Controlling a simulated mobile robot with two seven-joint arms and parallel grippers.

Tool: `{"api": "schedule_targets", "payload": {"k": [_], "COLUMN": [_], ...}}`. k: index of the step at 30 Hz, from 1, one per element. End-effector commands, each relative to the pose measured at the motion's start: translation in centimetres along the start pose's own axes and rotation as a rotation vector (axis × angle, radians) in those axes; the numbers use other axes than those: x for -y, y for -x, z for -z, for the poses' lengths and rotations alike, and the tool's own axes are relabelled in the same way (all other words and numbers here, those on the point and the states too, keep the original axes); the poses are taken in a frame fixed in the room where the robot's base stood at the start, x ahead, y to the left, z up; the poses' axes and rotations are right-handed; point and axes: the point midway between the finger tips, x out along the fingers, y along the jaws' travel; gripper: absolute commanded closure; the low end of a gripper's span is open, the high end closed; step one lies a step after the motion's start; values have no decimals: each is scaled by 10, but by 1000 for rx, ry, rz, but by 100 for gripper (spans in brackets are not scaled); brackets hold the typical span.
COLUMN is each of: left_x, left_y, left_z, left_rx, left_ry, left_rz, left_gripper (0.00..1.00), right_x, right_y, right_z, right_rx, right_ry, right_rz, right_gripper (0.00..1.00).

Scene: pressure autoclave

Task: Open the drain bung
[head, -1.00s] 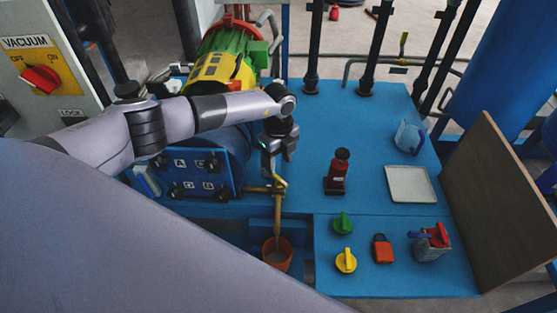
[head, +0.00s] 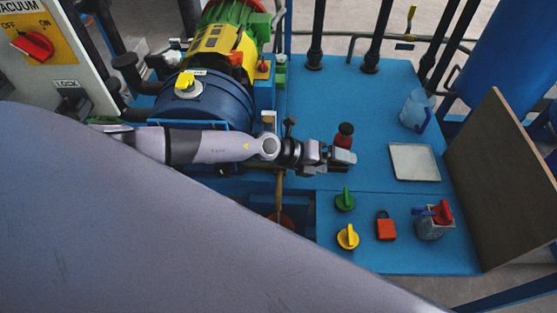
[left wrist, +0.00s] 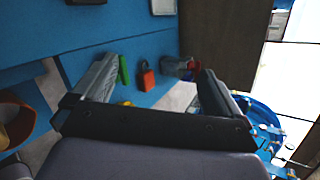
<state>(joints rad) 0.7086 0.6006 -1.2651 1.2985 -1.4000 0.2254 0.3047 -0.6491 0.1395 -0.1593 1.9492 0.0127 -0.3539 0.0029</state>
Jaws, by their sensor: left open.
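My left gripper (head: 338,156) is over the blue bench, just in front of a small red-and-black bottle-like object (head: 344,136). It is open; in the left wrist view its two fingers (left wrist: 155,88) stand wide apart with nothing between them. The blue autoclave vessel (head: 205,100) lies behind my arm. A brass drain pipe (head: 279,188) runs down below the arm toward a terracotta-coloured bucket (head: 283,218), partly hidden; the bucket also shows at the left edge of the wrist view (left wrist: 15,118). I cannot make out the drain bung; my arm covers the vessel's front. My right gripper is not in view.
A white tray (head: 414,163) and a brown board (head: 505,180) are at right.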

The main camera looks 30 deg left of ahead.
Motion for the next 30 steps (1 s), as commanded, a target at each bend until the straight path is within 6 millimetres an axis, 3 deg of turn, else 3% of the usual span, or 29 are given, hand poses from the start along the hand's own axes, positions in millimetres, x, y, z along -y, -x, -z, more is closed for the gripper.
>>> {"api": "schedule_targets", "payload": {"k": [11,21,30], "left_x": [-12,-64,-108], "left_y": [21,64,102], "left_z": [-4,-1,16], "left_rx": [372,618,634], "left_ry": [-274,-487,-620], "left_rz": [21,-302,-633], "left_gripper": [0,0,0], "right_x": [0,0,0], "right_y": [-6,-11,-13], "right_z": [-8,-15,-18], "right_rx": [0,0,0], "right_ry": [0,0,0], "right_rz": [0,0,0], "right_gripper": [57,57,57]}}
